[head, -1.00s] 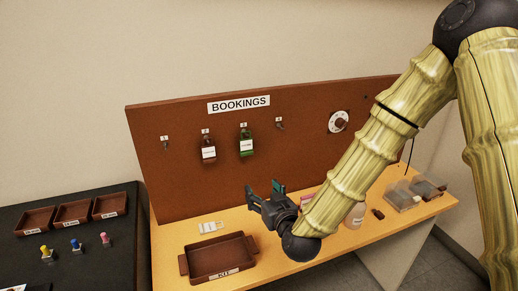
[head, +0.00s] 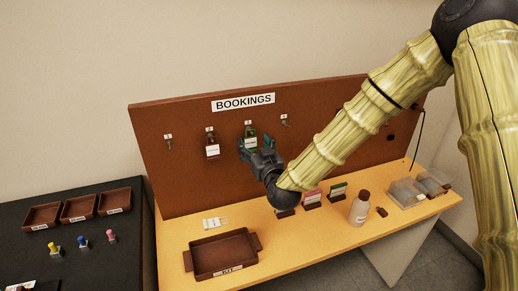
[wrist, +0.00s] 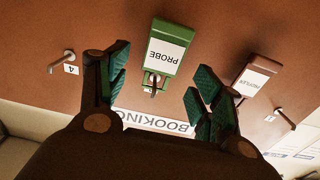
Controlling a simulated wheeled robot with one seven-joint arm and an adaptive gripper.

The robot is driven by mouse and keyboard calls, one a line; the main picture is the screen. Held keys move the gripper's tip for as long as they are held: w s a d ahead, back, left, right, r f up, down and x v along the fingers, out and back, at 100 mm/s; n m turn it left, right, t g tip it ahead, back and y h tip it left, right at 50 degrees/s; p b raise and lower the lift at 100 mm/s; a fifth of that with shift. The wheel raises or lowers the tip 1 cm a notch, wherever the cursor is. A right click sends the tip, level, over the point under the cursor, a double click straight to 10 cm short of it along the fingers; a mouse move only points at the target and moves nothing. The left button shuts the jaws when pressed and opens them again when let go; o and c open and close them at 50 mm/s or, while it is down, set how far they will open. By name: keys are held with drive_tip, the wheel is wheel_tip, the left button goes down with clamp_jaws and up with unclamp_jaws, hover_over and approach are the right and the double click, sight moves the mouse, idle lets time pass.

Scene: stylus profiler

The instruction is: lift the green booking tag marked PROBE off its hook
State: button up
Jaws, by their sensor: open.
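The green booking tag marked PROBE (wrist: 167,55) hangs on its hook on the brown board. In the head view the green tag (head: 250,131) shows just above my gripper (head: 256,146), which partly covers it. In the wrist view the tag appears upside down, with its hook (wrist: 154,85) through the slot at its end. My gripper (wrist: 160,92) is open and empty. Its two fingers stand on either side of the tag's hook end, apart from the tag.
A brown tag marked PROFILER (wrist: 254,74) hangs beside the green one; the head view shows it too (head: 212,146). An empty hook (wrist: 62,62) numbered 4 is on the other side. Below are a KIT tray (head: 188,262), card stands and a bottle (head: 359,208) on the table.

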drive_tip(key=shift+p+x, duration=0.3)
drive_tip(key=shift+x, duration=1.1)
drive_tip(key=shift+s, duration=0.1)
drive_tip(key=c, duration=1.5)
drive_tip(key=shift+o, duration=0.2)
drive_tip(key=shift+r, duration=0.5)
drive_tip(key=b+v, duration=0.1)
drive_tip(key=v, duration=0.7)
